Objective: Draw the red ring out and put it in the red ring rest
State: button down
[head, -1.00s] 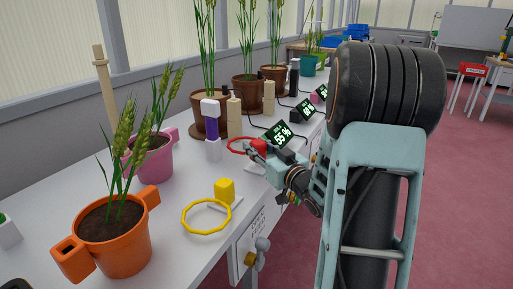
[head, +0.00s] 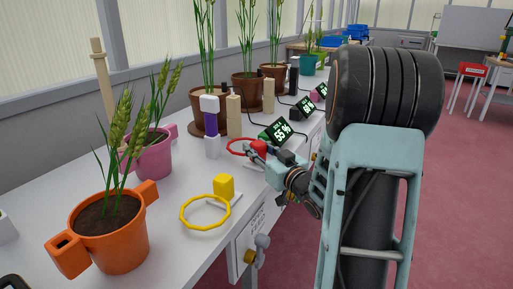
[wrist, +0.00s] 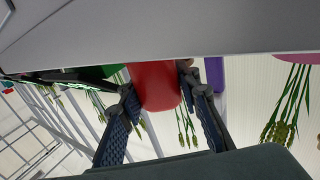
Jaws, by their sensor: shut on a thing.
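The red ring (head: 236,147) has a red block-shaped handle (head: 258,147). My gripper (head: 264,152) is shut on that handle, and the ring extends to the left of it, near the foot of a wooden block. In the wrist view the red handle (wrist: 155,86) sits between my two dark fingers (wrist: 160,95). The ring itself is not visible there. I cannot tell from the head view whether the ring is around anything. A pale flat piece (head: 250,165) shows just below my gripper; I cannot tell whether it is the red ring rest.
A yellow ring (head: 205,226) with a yellow block handle (head: 223,186) lies nearer. An orange pot (head: 122,243) and a pink pot (head: 153,162) hold wheat. A white-purple post (head: 211,128), a wooden block (head: 233,115) and a 55% display (head: 279,130) stand close to my gripper.

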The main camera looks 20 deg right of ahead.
jog(key=shift+s+d+f+b, duration=0.1)
jog(key=shift+d+f+b, duration=0.2)
jog(key=shift+d+f, duration=0.35)
jog(key=c, duration=1.5)
grip_release()
jog(key=shift+d, duration=0.1)
jog(key=shift+o, duration=0.7)
jog(key=shift+a+r, duration=0.1)
jog(key=shift+a, duration=0.15)
jog(key=s+d, duration=0.1)
jog(key=s, duration=1.1)
jog(key=shift+d, duration=0.15)
jog(key=shift+w, duration=0.15)
